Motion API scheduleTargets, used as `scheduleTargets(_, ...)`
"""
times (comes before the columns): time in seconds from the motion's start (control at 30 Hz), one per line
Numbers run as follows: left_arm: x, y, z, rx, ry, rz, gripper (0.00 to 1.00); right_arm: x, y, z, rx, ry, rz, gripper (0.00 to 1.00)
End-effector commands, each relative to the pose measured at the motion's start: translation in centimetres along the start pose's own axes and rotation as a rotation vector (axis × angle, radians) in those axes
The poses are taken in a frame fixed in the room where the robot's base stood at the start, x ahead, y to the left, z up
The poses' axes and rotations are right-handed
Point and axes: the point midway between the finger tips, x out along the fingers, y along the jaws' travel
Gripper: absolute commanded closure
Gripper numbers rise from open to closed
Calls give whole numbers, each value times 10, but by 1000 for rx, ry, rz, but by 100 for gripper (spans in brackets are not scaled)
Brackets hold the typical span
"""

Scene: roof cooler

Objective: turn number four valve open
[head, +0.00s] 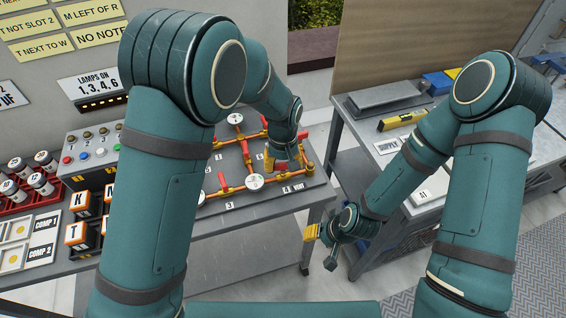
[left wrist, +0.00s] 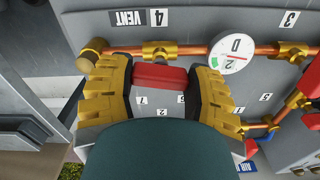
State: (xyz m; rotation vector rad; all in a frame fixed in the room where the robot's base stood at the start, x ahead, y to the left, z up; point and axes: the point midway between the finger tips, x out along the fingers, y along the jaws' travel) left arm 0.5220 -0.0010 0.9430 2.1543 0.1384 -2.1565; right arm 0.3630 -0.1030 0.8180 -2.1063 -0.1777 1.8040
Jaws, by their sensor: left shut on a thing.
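The number four valve is on a copper pipe by the 4 VENT label (head: 293,188). In the left wrist view its red handle (left wrist: 158,77) sits beside the brass body (left wrist: 155,50), below the 4 plate (left wrist: 158,17). My left gripper (left wrist: 163,80), with ridged yellow fingers, is around the handle and shut on it. In the head view my left gripper (head: 284,162) is at the front right of the pipe board (head: 225,198), and hides much of the valve. My right gripper (head: 321,243) hangs in front of the right bench, away from the board; its opening is unclear.
Gauge D (left wrist: 232,52) is close beside my left gripper. Other red-handled valves and pipes (head: 223,183) lie left of it. A button box (head: 92,150) and red bottle rack (head: 35,190) stand farther left. A spirit level (head: 402,120) lies on the right bench.

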Motion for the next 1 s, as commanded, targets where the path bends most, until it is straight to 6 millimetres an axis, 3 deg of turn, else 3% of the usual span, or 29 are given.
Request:
scheduleTargets(0.47,-2,1,-2,-16,5,3,82,0,0,0,0,0,0,53)
scheduleTargets(0.5,-2,1,-2,-16,5,3,40,0,0,0,0,0,0,53)
scheduleTargets(0.57,-2,1,-2,-16,5,3,19,0,0,0,0,0,0,53)
scheduleTargets(0.6,-2,0,-1,-16,4,2,13,0,0,0,0,0,0,53)
scheduleTargets(1.0,-7,1,-1,-15,3,2,13,0,0,0,0,0,0,53)
